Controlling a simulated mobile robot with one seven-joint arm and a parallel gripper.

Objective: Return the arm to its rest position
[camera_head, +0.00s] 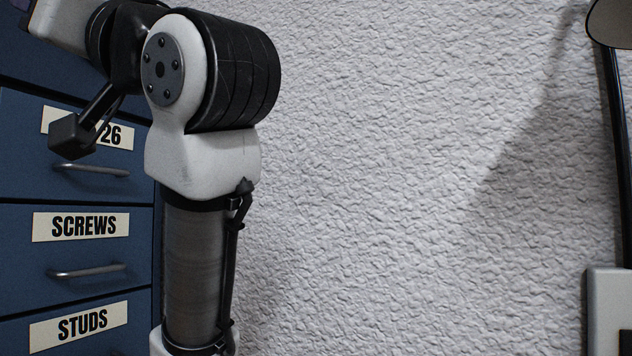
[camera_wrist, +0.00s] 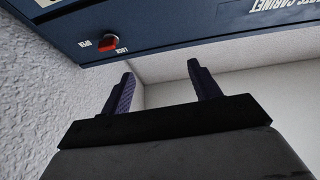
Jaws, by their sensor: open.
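My gripper (camera_wrist: 162,88) shows in the wrist view with its two dark fingers spread apart and nothing between them. Beyond the fingertips is the blue cabinet (camera_wrist: 190,25), seen upside down, with a red knob (camera_wrist: 108,42) beside the words OPEN and LOCK. The fingers look apart from the cabinet. In the head view my arm rises in front of the wall and bends to the upper left, in front of the cabinet drawers (camera_head: 88,250). The gripper's fingers are not visible in that view.
Closed drawers carry labels, including SCREWS (camera_head: 80,226) and STUDS (camera_head: 78,325), with metal handles (camera_head: 88,271). A rough white wall (camera_head: 420,170) fills the middle. A dark pole (camera_head: 614,150) and a pale box (camera_head: 606,310) stand at the right edge.

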